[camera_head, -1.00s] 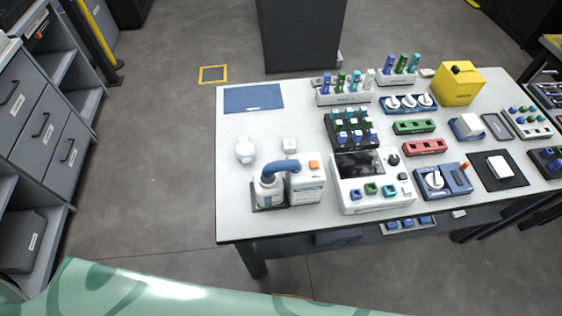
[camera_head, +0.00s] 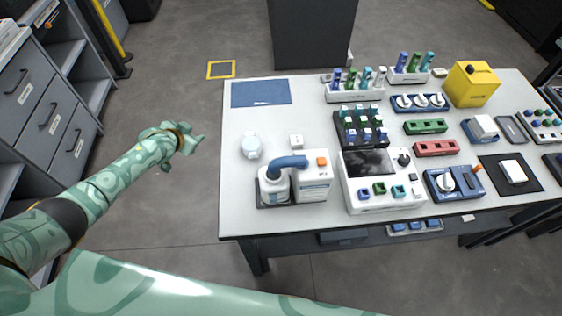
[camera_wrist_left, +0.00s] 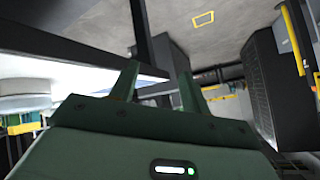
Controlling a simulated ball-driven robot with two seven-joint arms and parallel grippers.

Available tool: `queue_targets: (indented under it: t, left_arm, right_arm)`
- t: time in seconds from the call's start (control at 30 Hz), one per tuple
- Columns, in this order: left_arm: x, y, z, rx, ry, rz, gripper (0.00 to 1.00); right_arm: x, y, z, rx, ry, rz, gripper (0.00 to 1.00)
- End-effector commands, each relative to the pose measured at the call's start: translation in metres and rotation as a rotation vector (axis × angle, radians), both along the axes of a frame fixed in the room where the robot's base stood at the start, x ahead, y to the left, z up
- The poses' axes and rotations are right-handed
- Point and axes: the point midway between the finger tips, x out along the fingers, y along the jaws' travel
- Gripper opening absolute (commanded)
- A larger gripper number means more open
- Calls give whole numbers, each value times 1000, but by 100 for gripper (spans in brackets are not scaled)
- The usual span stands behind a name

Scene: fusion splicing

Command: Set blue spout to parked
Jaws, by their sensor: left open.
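The blue spout (camera_head: 286,163) is a curved blue pipe on top of a white bottle (camera_head: 273,186) at the table's front left. Its free end points right, over a white box with an orange button (camera_head: 314,177). My left gripper (camera_head: 194,142) is left of the table, well apart from the spout, and is open and empty. Its two green fingers also show in the left wrist view (camera_wrist_left: 157,88), spread apart with nothing between them. My right gripper is not in view.
A round white jar (camera_head: 251,146) and a small white block (camera_head: 296,141) stand behind the bottle. A white splicer machine (camera_head: 384,196) stands right of the box. A blue mat (camera_head: 261,93) lies at the back left, with free tabletop around it.

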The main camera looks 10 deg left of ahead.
Motion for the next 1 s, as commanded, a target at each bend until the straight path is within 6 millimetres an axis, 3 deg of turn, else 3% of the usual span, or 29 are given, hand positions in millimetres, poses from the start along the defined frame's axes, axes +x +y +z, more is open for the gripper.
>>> queue_targets:
  t: [0.03, 0.1, 0.17, 0.2, 0.27, 0.4, 0.53, 0.63, 0.77, 1.0]
  left_arm:
    - [39, -3, 64, -16, -62, -54, 47]
    - [60, -24, 134, -64, -72, -156, 47]
    - [56, -49, 175, -107, -40, -262, 47]
    - [44, -67, 195, -134, -1, -339, 47]
    - [18, -94, 212, -178, 75, -461, 47]
    - [-66, -153, 217, -293, 288, -735, 47]
    - [-117, -189, 223, -379, 396, -923, 47]
    - [-128, -192, 223, -384, 424, -989, 47]
    - [-129, -201, 213, -368, 421, -1009, 47]
    - [-127, -241, 173, -371, 421, -1006, 47]
  right_arm:
    - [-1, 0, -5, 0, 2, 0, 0]
    - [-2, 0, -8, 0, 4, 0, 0]
    - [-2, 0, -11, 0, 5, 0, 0]
    - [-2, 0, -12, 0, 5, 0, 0]
    - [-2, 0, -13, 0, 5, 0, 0]
    - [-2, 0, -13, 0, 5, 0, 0]
    - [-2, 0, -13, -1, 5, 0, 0]
    - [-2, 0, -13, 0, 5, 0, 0]
    - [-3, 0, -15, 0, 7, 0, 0]
    - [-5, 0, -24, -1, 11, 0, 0]
